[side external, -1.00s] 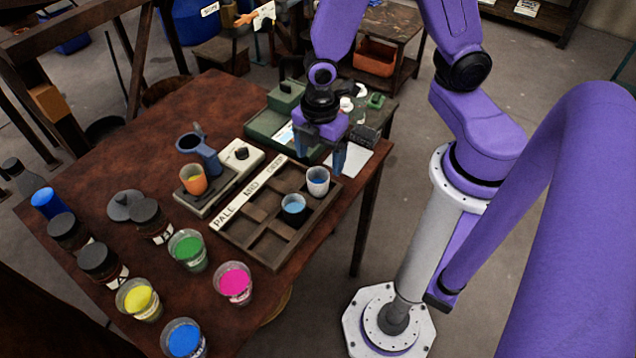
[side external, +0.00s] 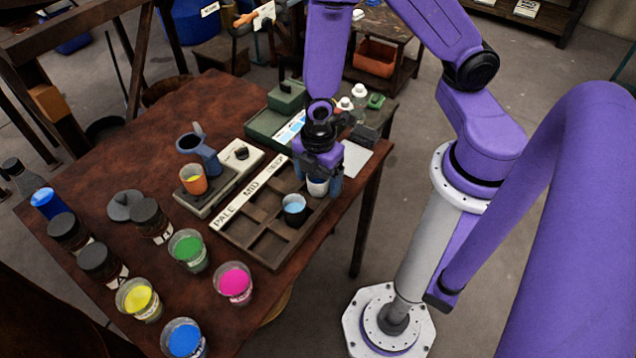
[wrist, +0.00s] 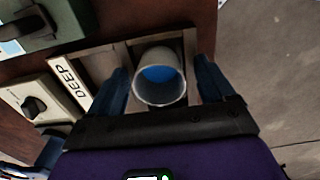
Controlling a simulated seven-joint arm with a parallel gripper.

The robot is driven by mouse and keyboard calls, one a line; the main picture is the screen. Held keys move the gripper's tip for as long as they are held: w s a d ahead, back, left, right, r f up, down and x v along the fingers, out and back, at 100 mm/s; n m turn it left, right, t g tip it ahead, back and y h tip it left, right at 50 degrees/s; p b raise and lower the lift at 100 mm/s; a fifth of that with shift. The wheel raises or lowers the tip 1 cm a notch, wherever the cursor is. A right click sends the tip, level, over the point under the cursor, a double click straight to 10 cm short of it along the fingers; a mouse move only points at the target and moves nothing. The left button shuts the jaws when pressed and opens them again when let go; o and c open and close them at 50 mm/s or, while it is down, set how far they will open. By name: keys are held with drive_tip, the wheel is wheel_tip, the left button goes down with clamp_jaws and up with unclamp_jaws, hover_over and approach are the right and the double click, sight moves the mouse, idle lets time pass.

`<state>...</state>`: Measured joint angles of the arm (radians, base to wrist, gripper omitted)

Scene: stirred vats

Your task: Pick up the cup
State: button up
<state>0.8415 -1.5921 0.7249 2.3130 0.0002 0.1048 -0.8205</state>
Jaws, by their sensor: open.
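A white cup (side external: 318,187) with blue liquid stands in the rack's DEEP column. In the wrist view the same cup (wrist: 160,78) sits between my two blue fingers, with space showing on both sides. My gripper (side external: 316,178) is open and over the cup, hiding its upper part in the side view. A second cup (side external: 294,208) with lighter blue liquid stands in a neighbouring compartment of the dark wooden rack (side external: 226,238), whose strip reads PALE, MID, DEEP.
A stirrer with an orange cup (side external: 194,180) stands left of the rack. Cups of green (side external: 188,250), pink (side external: 233,284), yellow (side external: 139,300) and blue (side external: 184,340) stand at the table's front. A green box (side external: 276,125) is behind the rack. Several rack compartments are empty.

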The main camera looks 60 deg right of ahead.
drive_tip(key=c, duration=1.1)
drive_tip(key=shift+r, duration=0.1)
wheel_tip(320, 180, up, 9)
drive_tip(key=w+a+r+n, duration=0.2)
drive_tip(key=w+a+n, duration=0.6)
drive_tip(key=w, duration=0.4)
drive_tip(key=w+a+r+n, duration=0.3)
drive_tip(key=w+a+n, duration=0.5)
drive_tip(key=w+n, duration=0.2)
drive_tip(key=shift+w, duration=1.2)
